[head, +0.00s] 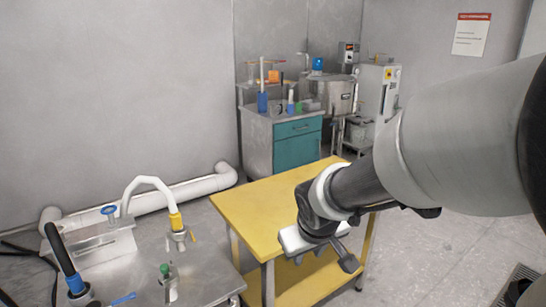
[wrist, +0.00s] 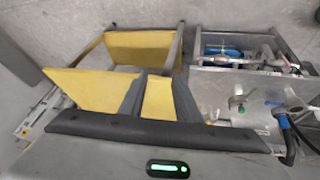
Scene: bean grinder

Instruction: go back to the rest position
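My gripper (head: 334,256) hangs from the arm over the front right part of the yellow-topped table in the head view. It points down and forward, apart from any object I can make out. In the wrist view two grey fingers stand apart at my gripper (wrist: 158,98), with only yellow surface showing between them. It looks open and empty. The yellow table (head: 250,205) has a lower yellow shelf, partly hidden behind my gripper. My arm fills the right side of the head view.
A metal bench (head: 205,278) at the lower left holds a white curved tap (head: 150,183) with a yellow base and a blue-and-black handle (head: 66,262). A teal cabinet (head: 297,150) and metal machines (head: 378,95) stand at the back.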

